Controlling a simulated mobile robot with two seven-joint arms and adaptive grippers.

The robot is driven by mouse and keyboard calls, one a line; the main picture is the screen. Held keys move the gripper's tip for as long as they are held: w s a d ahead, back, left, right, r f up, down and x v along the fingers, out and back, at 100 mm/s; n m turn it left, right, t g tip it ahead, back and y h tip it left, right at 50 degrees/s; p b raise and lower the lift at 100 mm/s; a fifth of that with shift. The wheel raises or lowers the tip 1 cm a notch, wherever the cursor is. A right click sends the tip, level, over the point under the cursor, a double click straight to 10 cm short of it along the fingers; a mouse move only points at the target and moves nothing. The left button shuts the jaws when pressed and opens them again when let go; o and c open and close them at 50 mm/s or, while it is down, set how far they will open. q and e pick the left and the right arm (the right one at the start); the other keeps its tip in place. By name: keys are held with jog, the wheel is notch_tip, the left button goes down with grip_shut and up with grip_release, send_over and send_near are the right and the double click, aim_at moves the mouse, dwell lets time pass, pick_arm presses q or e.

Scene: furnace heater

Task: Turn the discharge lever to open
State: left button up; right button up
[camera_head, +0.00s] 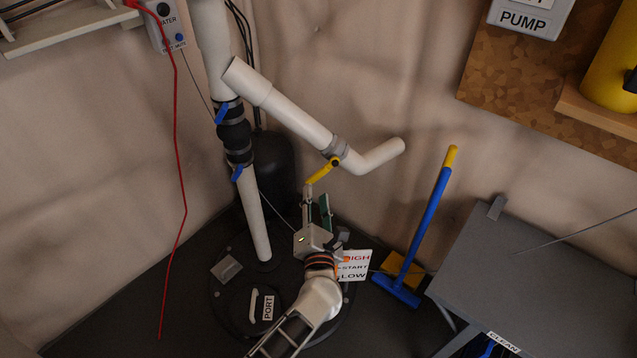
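The discharge lever appears as a short yellow handle (321,172) on a grey valve collar of the white discharge pipe (300,118). It slants down and left from its dark pivot. My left gripper (315,195) points up from below, with its two fingers spread apart. The tip of its left finger is just under the lever's lower end; I cannot tell whether they touch. Nothing shows between the fingers. My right gripper is not in view.
A vertical white pipe with blue-handled valves (234,135) stands left of the gripper, with a dark tank (270,165) behind. A HIGH/START/LOW sign (356,266) hangs beside my wrist. A blue brush (425,235) leans at right, near a grey table (545,275).

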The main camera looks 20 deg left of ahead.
aim_at(315, 179)
pick_arm(q)
jog(key=x, duration=0.5)
jog(key=shift+f+b, duration=0.15)
jog(key=shift+b, duration=0.25)
jog(key=shift+w+a, duration=0.25)
jog(key=shift+w, duration=0.35)
grip_shut()
